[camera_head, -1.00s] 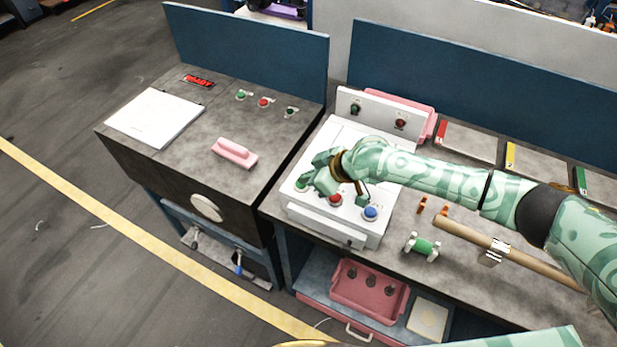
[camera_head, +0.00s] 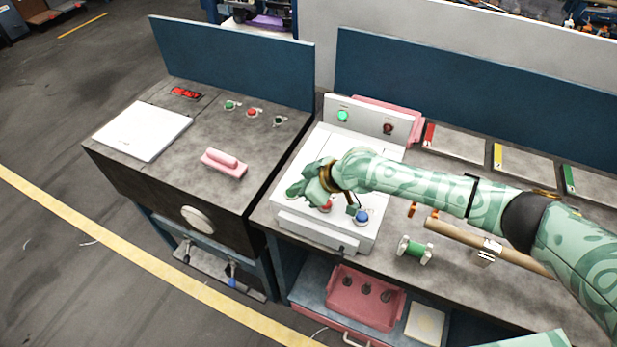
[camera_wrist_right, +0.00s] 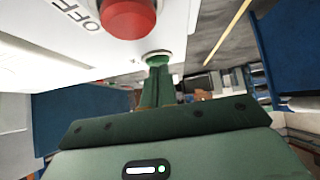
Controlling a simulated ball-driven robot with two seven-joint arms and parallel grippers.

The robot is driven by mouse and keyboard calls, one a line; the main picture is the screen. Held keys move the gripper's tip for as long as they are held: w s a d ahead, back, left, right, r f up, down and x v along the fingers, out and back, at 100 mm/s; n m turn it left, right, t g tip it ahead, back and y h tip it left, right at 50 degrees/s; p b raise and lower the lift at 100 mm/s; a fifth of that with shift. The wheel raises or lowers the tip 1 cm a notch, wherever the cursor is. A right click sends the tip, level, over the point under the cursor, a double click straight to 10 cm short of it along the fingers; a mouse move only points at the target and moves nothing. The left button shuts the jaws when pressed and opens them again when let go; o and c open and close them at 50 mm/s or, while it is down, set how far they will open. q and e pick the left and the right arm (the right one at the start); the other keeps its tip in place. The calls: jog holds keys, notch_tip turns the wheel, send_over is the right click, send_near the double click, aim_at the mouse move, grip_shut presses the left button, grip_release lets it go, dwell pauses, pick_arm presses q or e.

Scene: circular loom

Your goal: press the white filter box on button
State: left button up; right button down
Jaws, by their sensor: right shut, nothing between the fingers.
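The white filter box (camera_head: 335,240) stands on the right bench, with a red button (camera_head: 325,206) and a blue button (camera_head: 361,217) on its sloped front. Its upright back panel carries a brightly lit green lamp (camera_head: 342,116) and a dark red lamp (camera_head: 388,128). My right gripper (camera_head: 292,193) is shut and empty at the box's left front, hiding the green button in the head view. In the wrist view the shut fingertips (camera_wrist_right: 157,68) meet the green button (camera_wrist_right: 157,54), beside the red button (camera_wrist_right: 130,15) marked OFF. My left gripper is out of view.
A green spool (camera_head: 415,249) and a wooden rod (camera_head: 460,240) lie right of the box. The left bench has a white panel (camera_head: 142,131), a pink handle (camera_head: 223,162) and small buttons. A pink tray (camera_head: 365,297) sits on the shelf below.

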notch_tip(320, 180, up, 4)
jog(key=p, duration=0.4)
jog(key=shift+w+a+f+p, duration=0.1)
jog(key=shift+a+p, duration=0.05)
jog(key=shift+p, duration=0.25)
jog(key=v, duration=1)
jog(key=shift+p, duration=0.35)
